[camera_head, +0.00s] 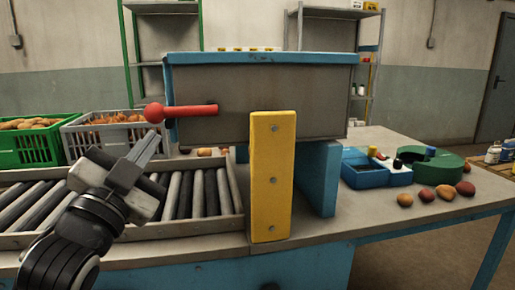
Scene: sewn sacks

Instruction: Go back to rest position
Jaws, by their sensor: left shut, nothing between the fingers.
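My left gripper (146,147) is shut and empty. It is raised over the roller conveyor (195,192) at the left, its fingers pointing up and to the right, and its tips lie just below the red knob in the picture. A grey machine box with a blue top (262,58) stands in the middle on blue supports. A red lever with a round knob (190,110) sticks out at its left side. A yellow upright plate (271,178) stands in front of it. My right gripper is not in the picture. No sack can be made out.
A green crate (35,150) and a grey crate (112,142) with produce stand behind the conveyor. Blue trays (365,177), a green curved piece (433,167) and several potato-like items (443,193) lie on the table at the right. The table's front right is clear.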

